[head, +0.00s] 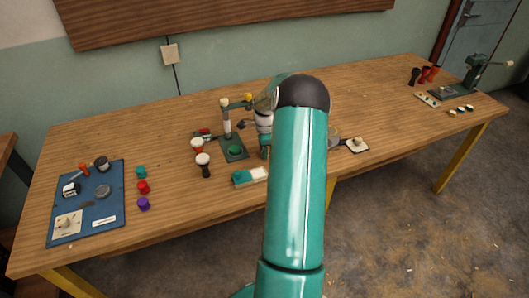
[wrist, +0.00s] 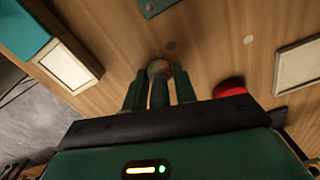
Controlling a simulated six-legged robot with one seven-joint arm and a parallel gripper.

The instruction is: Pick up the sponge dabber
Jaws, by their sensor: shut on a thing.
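In the wrist view, my gripper (wrist: 159,82) has its two green fingers closed around a slim, dark upright piece with a pale, rounded end. I take this to be the sponge dabber (wrist: 158,67); it stands between the fingers, close to the wooden tabletop. In the head view, my gripper (head: 265,150) is low over the middle of the table, right of the small green press. My arm hides much of this area there, and I cannot make out the dabber in that view.
A teal-and-white box (head: 250,176) lies in front. A blue board (head: 85,205) is at far left. A red round thing (wrist: 229,88) is close right in the wrist view.

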